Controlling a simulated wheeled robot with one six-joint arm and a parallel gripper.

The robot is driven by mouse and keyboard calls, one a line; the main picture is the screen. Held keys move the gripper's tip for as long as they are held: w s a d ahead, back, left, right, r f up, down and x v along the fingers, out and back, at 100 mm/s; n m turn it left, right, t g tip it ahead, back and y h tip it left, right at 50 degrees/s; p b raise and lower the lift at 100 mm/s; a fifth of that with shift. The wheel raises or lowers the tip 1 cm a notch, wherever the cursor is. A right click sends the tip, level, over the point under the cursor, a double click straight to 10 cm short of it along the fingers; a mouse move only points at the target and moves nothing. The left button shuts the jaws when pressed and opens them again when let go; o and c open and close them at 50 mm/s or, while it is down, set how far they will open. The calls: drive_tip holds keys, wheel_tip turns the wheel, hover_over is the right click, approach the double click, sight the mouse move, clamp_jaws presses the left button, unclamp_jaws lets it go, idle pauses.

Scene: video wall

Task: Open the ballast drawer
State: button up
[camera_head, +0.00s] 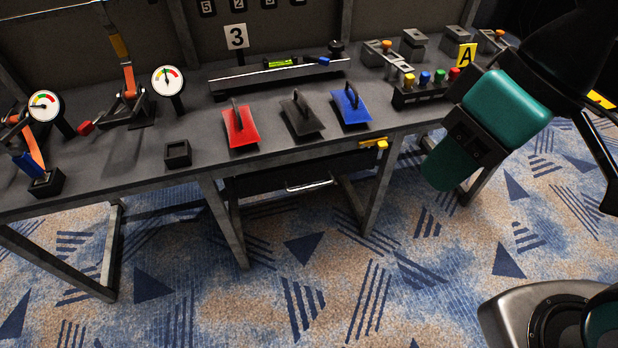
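The ballast drawer (275,182) is a dark box front under the grey table, between the table legs. A silver bar handle (308,186) is on its front. The drawer looks shut, its front roughly in line below the table edge. A yellow latch-like piece (374,143) sits at the table's front edge, above and to the right of the drawer. My arm's teal and black links fill the upper right, apart from the drawer. I cannot make out my gripper's fingers in this view.
The table (140,165) holds red, black and blue handled plates (240,127), gauges (168,80), clamps and a block with coloured knobs (425,88). Slanting metal legs (225,222) flank the drawer. The patterned carpet (310,270) before it is clear.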

drive_tip(key=shift+o, duration=1.3)
drive_tip(key=w+a+f+m+y+b, duration=0.1)
drive_tip(key=w+a+f+b, duration=0.1)
drive_tip(key=f+b, duration=0.5)
drive_tip(key=w+a+f+m+t+y+b, duration=0.1)
drive_tip(key=w+a+f+y+b, duration=0.1)
drive_tip(key=f+b, duration=0.5)
drive_tip(key=shift+w+a+f+m+t, duration=0.2)
drive_tip(key=shift+w+f+m+t, duration=0.15)
drive_tip(key=shift+w+f, duration=0.5)
drive_tip(key=m+t+y+b, duration=0.2)
drive_tip(key=m+t+b, duration=1.15)
drive_tip(key=b, duration=2.05)
approach(308, 186)
drive_tip(key=w+a+g, duration=0.1)
drive_tip(key=w, duration=0.2)
drive_tip(key=w+a+m, duration=0.1)
drive_tip(key=w+a, duration=0.1)
drive_tip(key=w+a+f+m+g+b, duration=0.1)
drive_tip(key=w+a, duration=0.1)
drive_tip(key=w, duration=0.1)
drive_tip(key=shift+w+a+g, duration=0.15)
drive_tip(key=shift+w+g, duration=0.15)
drive_tip(key=shift+w, duration=0.1)
clamp_jaws()
